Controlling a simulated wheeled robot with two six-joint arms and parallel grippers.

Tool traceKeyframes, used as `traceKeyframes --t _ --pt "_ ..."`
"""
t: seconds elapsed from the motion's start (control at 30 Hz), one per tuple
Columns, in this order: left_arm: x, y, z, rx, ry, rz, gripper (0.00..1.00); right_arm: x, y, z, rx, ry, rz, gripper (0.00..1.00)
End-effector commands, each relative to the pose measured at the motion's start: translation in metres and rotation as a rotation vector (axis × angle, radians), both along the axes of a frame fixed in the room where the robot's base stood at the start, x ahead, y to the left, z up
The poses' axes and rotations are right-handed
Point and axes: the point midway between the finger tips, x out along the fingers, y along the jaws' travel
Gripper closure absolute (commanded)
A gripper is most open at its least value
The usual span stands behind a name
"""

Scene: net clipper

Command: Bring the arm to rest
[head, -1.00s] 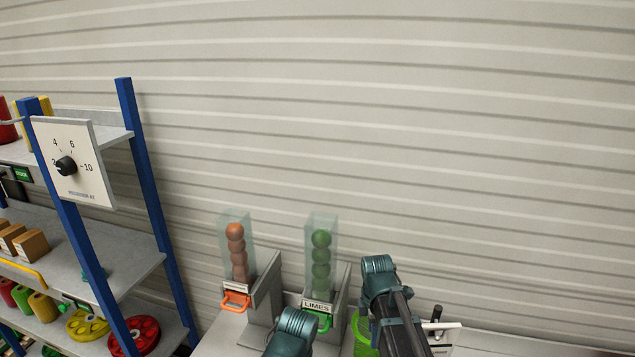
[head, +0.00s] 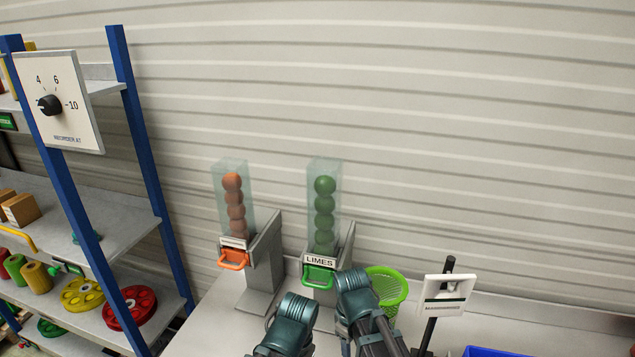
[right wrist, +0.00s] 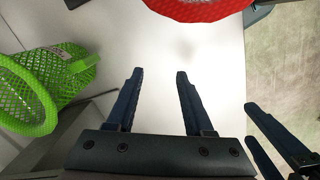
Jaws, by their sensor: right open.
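My right gripper (right wrist: 155,95) shows in the right wrist view with its two dark fingers spread and nothing between them. It hangs over the pale table top (right wrist: 185,50). A second pair of dark fingers (right wrist: 255,125), seemingly my left gripper, shows at the right edge of that view, tips apart with nothing seen between them. In the head view only teal and dark parts of my two arms show at the bottom; both grippers are out of that view.
A green mesh basket (head: 392,285) stands right of the limes dispenser (head: 322,215); it also shows in the right wrist view (right wrist: 45,88). An orange-ball dispenser (head: 235,205) stands further left. A red rim (right wrist: 200,8) is near. A blue-post shelf (head: 145,150) is left.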

Motion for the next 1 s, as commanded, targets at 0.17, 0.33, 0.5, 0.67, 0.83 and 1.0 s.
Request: traceKeyframes --t 0.17,0.33,0.5,0.67,0.83,1.0 --pt "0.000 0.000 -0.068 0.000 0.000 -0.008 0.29 -0.045 0.016 -0.068 -0.022 -0.022 -0.283 0.48" --pt "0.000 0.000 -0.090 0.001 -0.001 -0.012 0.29 -0.065 0.024 -0.089 -0.034 -0.038 -0.454 0.48" --pt "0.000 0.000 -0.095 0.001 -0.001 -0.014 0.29 -0.071 0.026 -0.094 -0.039 -0.044 -0.521 0.48" --pt "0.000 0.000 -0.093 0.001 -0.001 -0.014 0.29 -0.071 0.027 -0.093 -0.039 -0.045 -0.529 0.48" --pt "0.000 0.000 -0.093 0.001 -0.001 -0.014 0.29 -0.071 0.027 -0.093 -0.039 -0.045 -0.528 0.48" --pt "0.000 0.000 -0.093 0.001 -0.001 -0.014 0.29 -0.071 0.027 -0.093 -0.039 -0.045 -0.527 0.48"
